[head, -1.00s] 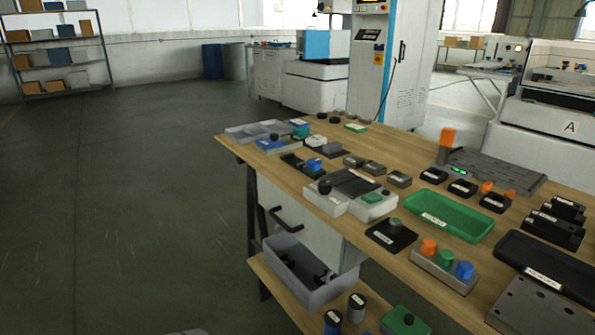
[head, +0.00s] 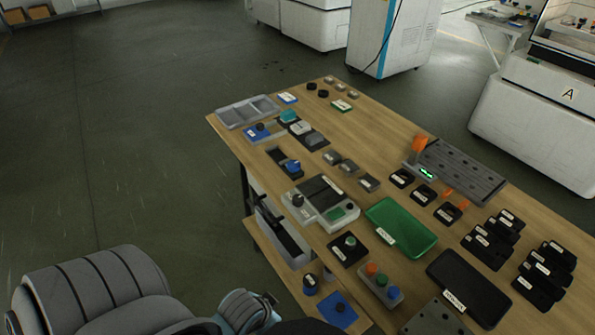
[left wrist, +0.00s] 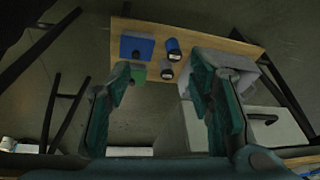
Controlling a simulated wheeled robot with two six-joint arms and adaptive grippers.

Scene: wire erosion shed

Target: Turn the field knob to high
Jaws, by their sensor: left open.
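Several knobs sit on the bench, and their labels are too small to read, so I cannot tell which is the field knob. A grey-green knob (head: 350,240) stands on a black plate with a white label. Another dark knob (head: 260,126) is on a blue-topped block at the far left. My left arm comes in at the bottom left of the head view. In the left wrist view my left gripper (left wrist: 163,85) has its teal fingers wide apart, empty. My right gripper is not in view.
A green tray (head: 400,228), a black tray (head: 468,288) and a grey slotted plate (head: 462,170) lie on the bench. Open floor lies left of the bench.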

